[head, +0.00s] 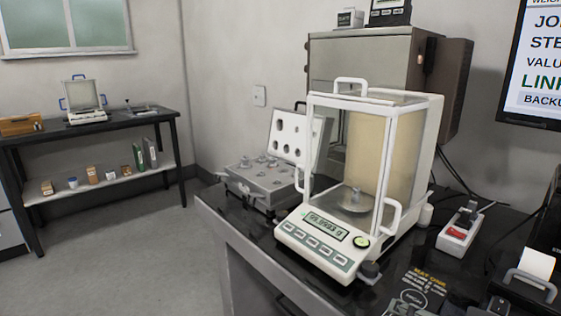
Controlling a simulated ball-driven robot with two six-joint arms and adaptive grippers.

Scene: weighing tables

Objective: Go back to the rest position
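Neither of my grippers shows in the head view, and no part of my arms can be seen. An analytical balance (315,244) with a glass draft shield stands on the dark weighing table (225,222). Its display is lit, but its digits are too small to read surely. A small metal weight appears to stand on the pan (353,207) inside the shield.
An open weight case (262,180) stands left of the balance. A power strip (459,232) and a printer with a paper roll (535,268) are at the right. A second table (172,118) stands at the far left wall. Grey floor (140,245) between is clear.

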